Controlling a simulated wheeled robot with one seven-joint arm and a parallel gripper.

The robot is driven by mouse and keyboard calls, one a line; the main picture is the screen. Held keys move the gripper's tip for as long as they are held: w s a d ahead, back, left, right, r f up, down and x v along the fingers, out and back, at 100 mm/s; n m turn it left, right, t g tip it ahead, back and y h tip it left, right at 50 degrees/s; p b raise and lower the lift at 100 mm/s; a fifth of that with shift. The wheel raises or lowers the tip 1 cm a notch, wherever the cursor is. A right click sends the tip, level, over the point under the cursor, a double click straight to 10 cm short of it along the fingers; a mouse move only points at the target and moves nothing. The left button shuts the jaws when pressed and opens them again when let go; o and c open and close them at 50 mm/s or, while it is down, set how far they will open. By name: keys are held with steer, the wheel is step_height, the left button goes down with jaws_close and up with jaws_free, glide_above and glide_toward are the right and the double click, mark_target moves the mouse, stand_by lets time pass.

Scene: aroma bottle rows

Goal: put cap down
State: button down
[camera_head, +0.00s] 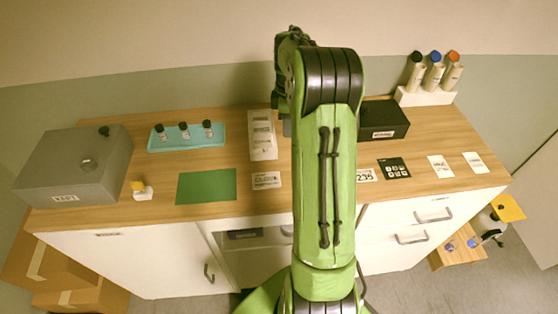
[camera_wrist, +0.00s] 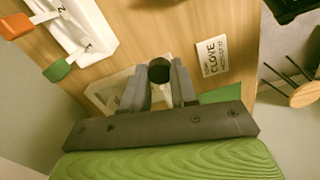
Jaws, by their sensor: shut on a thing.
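My gripper (camera_wrist: 160,82) is at the centre of the wrist view, with its two grey fingers closed on a small round black cap (camera_wrist: 159,69). The cap is between the fingertips, above the wooden counter; its exact height cannot be told. A printed card reading CLOVE (camera_wrist: 211,56) lies just right of the cap in the wrist view. A green mat (camera_head: 206,186) lies on the counter left of my arm in the head view. My arm hides the gripper and cap in the head view.
A teal tray (camera_head: 188,144) holds three small dark-capped bottles. A black box (camera_head: 384,121) and a white rack (camera_head: 425,97) with three tubes stand at the right. Several cards lie flat.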

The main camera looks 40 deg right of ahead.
mark_target(287, 156)
steer(key=shift+f+n, duration=0.3)
steer(key=shift+f, duration=0.15)
step_height(287, 156, down, 9)
steer(key=shift+a+f+b, duration=0.1)
steer(key=shift+f+b, duration=0.1)
steer(key=shift+b, duration=0.55)
steer(key=c, duration=0.9)
jaws_free()
steer(key=shift+w, duration=0.1)
